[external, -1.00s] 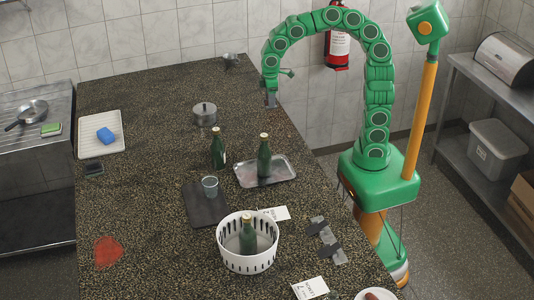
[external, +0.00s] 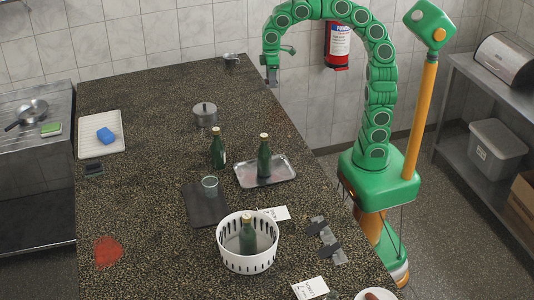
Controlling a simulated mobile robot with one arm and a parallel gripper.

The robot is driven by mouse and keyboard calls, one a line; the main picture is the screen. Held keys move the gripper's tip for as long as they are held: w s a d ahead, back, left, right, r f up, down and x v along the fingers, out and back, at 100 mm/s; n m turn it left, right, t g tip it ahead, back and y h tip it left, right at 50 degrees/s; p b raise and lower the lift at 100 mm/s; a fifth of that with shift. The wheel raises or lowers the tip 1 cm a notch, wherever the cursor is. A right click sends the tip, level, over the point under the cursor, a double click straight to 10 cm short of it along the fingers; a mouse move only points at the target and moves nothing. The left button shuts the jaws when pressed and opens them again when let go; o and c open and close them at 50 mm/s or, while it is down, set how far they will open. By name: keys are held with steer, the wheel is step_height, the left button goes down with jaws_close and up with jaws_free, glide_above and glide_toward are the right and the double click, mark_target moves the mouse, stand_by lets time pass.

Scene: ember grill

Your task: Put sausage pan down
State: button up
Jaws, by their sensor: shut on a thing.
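My gripper (external: 272,79) hangs from the curved green arm at the upper middle of the external view, above the counter's back right edge. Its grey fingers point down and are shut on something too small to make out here. No pan shows clearly below them. A white dish with a brown sausage-like thing (external: 376,294) is cut off by the bottom edge of the view, far from my gripper. Another pan (external: 30,112) sits on the left-hand unit.
The counter's left middle is mostly clear.

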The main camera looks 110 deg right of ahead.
steer(key=w+a+r+n, duration=0.1)
steer(key=w+a+n, duration=0.3)
steer(key=a, duration=0.5)
steer(key=w+a+n, duration=0.1)
steer(key=w+a, duration=0.4)
steer(key=a, duration=0.4)
steer(key=w+a+n, duration=0.1)
steer(key=a+n, duration=0.4)
steer(key=a, duration=1.6)
steer(key=s+a+n, duration=0.2)
steer(key=s+a, duration=0.2)
steer(key=a, duration=0.5)
steer(key=s+a+n, duration=0.3)
steer(key=a, duration=0.7)
steer(key=s+a+n, duration=0.5)
steer(key=s+a, duration=1)
step_height(320, 180, down, 11)
steer(key=w+a+f, duration=0.2)
steer(key=a+f, duration=0.1)
steer(key=w+a+f, duration=0.2)
steer(key=a, duration=0.2)
steer(key=w+a+f, duration=0.3)
steer(key=shift+a+f, duration=0.3)
steer(key=shift+f, duration=0.05)
steer(key=shift+w+a+f, duration=0.3)
steer(key=shift+a+f, duration=0.2)
steer(key=shift+f, duration=1.7)
